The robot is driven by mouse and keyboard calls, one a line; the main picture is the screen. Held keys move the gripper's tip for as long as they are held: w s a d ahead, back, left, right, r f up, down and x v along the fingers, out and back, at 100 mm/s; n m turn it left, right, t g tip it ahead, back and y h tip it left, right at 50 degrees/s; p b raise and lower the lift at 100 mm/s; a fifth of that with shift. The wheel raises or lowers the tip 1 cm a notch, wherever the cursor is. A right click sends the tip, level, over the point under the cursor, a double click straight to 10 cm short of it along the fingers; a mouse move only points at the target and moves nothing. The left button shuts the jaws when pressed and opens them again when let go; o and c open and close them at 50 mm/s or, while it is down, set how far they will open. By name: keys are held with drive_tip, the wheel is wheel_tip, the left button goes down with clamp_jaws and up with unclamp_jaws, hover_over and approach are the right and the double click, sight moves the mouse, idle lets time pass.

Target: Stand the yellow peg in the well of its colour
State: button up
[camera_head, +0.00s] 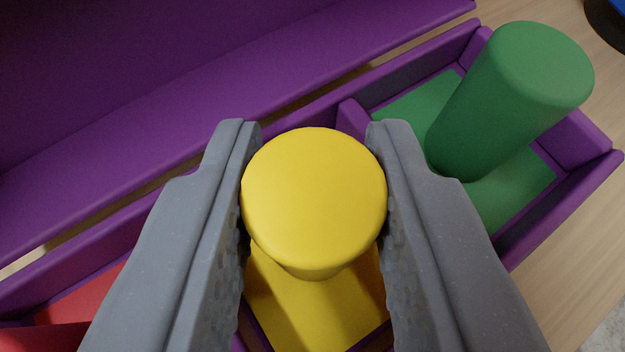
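The yellow peg (314,185) is upright between the two grey fingers of my gripper (314,200), seen almost from above. Both finger pads lie against its sides, and my gripper is shut on it. The well with the yellow floor (320,308) is directly below the peg. The lower end of the peg is over this yellow floor, within the well's outline. I cannot tell whether its base touches the floor, because the top of the peg hides most of its side. The fingers hide much of the well's left and right walls.
A green peg (508,100) stands tilted-looking in the green well (515,195) to the right. A red well floor (82,297) shows at the lower left, with a red thing (45,338) by it. A long purple trough (150,150) runs behind. Bare planks (575,255) lie at right.

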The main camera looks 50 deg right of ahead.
drive_tip(key=o, duration=0.4)
drive_tip(key=shift+r, duration=0.1)
drive_tip(key=shift+r, duration=0.15)
drive_tip(key=p+v, duration=0.1)
drive_tip(key=v, duration=1.1)
